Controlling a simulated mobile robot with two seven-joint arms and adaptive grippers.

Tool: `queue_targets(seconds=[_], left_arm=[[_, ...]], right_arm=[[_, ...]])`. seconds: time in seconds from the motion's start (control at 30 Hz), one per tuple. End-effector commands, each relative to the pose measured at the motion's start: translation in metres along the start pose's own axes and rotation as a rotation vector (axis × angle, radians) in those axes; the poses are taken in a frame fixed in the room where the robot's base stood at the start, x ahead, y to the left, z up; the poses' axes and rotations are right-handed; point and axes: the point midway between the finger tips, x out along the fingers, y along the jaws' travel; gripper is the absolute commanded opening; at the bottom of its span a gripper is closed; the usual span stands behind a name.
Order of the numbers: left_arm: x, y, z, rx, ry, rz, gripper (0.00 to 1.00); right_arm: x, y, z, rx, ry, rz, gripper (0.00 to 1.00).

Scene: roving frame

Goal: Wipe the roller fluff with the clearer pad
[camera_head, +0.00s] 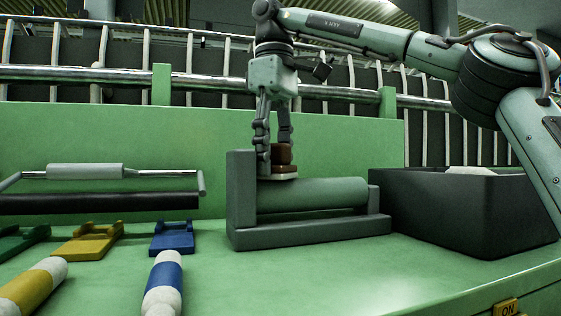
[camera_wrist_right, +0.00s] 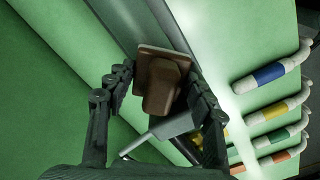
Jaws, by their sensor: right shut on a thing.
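The clearer pad (camera_head: 281,156) is a brown block on a pale flat base. My right gripper (camera_head: 275,150) comes down from above and is shut on the brown block. The pad is at the left end of the grey-green roller (camera_head: 325,193), with its pale base at the roller's top; I cannot tell if they touch. The roller lies level in a dark grey cradle (camera_head: 241,205). I cannot make out fluff on it. In the right wrist view the pad (camera_wrist_right: 160,85) sits between the fingers of the right gripper (camera_wrist_right: 160,78). My left gripper is not in view.
A dark open bin (camera_head: 455,210) with something pale inside stands right of the cradle. At left are a white roller on a rail (camera_head: 85,171), yellow (camera_head: 86,241) and blue (camera_head: 172,238) holders, and banded bobbins (camera_head: 163,285).

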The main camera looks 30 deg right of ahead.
Motion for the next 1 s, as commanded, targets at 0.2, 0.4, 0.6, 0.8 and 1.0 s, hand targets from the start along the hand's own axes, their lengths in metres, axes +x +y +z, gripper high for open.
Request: queue_targets(seconds=[0.2,0.4,0.6,0.8,1.0], left_arm=[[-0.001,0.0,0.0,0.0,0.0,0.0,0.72],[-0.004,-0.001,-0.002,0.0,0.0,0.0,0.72],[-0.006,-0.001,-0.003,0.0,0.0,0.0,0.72],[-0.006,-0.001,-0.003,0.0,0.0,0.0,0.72],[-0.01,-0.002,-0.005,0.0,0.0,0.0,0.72]], right_arm=[[0.001,0.005,0.005,0.0,-0.001,-0.001,0.3],[0.002,0.017,0.017,0.003,-0.001,0.0,0.3],[0.005,0.029,0.028,0.002,-0.005,-0.001,0.3],[0.007,0.031,0.03,0.004,-0.008,0.0,0.3],[0.004,0.031,0.03,0.005,-0.011,0.0,0.3]])
